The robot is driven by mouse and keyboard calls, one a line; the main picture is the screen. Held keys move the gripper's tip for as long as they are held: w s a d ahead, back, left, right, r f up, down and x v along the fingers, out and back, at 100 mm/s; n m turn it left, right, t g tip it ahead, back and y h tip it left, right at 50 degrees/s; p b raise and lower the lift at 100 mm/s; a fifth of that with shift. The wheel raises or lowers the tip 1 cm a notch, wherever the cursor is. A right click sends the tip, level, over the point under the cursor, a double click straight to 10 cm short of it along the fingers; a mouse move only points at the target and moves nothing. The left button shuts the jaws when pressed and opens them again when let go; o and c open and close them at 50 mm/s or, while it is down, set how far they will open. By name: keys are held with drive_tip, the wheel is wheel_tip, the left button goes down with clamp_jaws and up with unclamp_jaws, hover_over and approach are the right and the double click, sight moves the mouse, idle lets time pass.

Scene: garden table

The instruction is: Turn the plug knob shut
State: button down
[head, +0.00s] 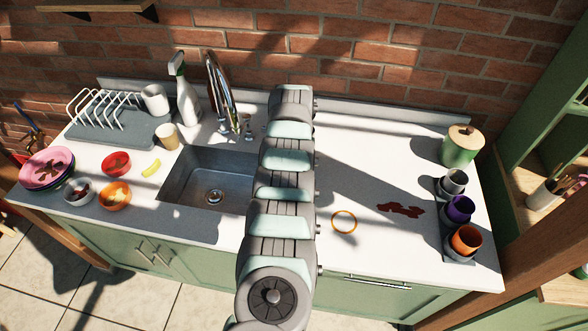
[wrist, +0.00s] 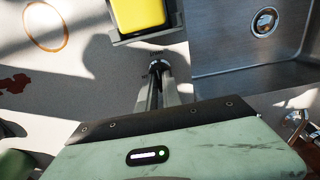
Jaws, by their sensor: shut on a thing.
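In the wrist view my gripper (wrist: 160,68) is shut, its two narrow fingers close together at the counter beside the sink. A small dark and chrome piece, the plug knob (wrist: 155,64), shows at the fingertips, mostly hidden by them; its turn angle cannot be told. In the head view my arm covers the gripper and the knob. The steel sink (head: 180,180) lies left of my arm, with a round drain (head: 214,196) in its floor. The drain (wrist: 265,22) also shows at the upper right of the wrist view; the plug's height cannot be told.
A yellow block (wrist: 140,14) in a grey holder lies close to my fingertips. The tall faucet (head: 221,90) and a spray bottle (head: 186,100) stand behind the sink. Bowls and plates are at left, cups (head: 460,208) at right. An orange ring (head: 344,221) marks the counter.

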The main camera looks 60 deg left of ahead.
drive_tip(key=c, duration=1.5)
unclamp_jaws()
wheel_tip(320, 180, up, 11)
drive_tip(key=shift+f, duration=0.1)
